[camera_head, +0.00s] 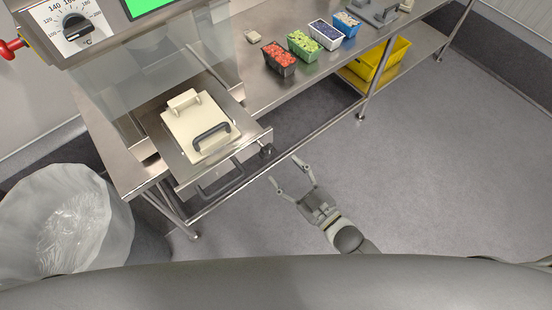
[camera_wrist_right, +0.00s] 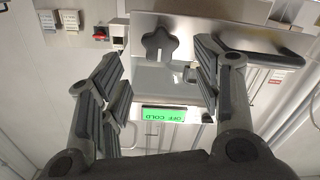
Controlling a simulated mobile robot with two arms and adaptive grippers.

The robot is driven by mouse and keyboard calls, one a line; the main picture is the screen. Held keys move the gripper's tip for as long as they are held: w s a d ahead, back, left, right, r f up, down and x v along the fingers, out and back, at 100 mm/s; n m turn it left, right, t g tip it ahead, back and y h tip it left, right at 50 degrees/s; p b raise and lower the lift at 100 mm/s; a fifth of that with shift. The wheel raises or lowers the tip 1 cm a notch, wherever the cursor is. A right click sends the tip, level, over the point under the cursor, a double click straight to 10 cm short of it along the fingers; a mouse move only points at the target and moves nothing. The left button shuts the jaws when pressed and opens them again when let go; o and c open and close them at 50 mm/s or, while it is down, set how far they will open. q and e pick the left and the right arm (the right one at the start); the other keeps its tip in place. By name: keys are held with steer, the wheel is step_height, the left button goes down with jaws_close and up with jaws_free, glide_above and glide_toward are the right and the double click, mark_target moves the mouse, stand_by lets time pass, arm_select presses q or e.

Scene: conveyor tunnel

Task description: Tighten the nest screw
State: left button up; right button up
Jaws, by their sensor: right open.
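The nest screw is a dark star-shaped knob (camera_head: 267,149) on the front right corner of the pulled-out metal drawer. In the right wrist view the knob (camera_wrist_right: 159,43) faces the camera, between and just above the fingers. My right gripper (camera_head: 285,169) is open, its two fingers spread toward the knob from the front. No finger clearly touches it. The fingers also show spread in the right wrist view (camera_wrist_right: 157,68). The drawer (camera_head: 184,168) carries a cream nest plate (camera_head: 190,130) with a black handle (camera_head: 211,137). My left gripper is not in view.
A drawer handle (camera_head: 222,181) sits left of the knob. Small tubs, such as a red-filled one (camera_head: 279,58), line the bench. A yellow bin (camera_head: 376,66) is on the lower shelf. A lined waste bin (camera_head: 65,218) stands left. Floor at right is clear.

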steer(key=v, duration=0.3)
steer(key=shift+s+d, duration=0.15)
steer(key=shift+s, duration=0.1)
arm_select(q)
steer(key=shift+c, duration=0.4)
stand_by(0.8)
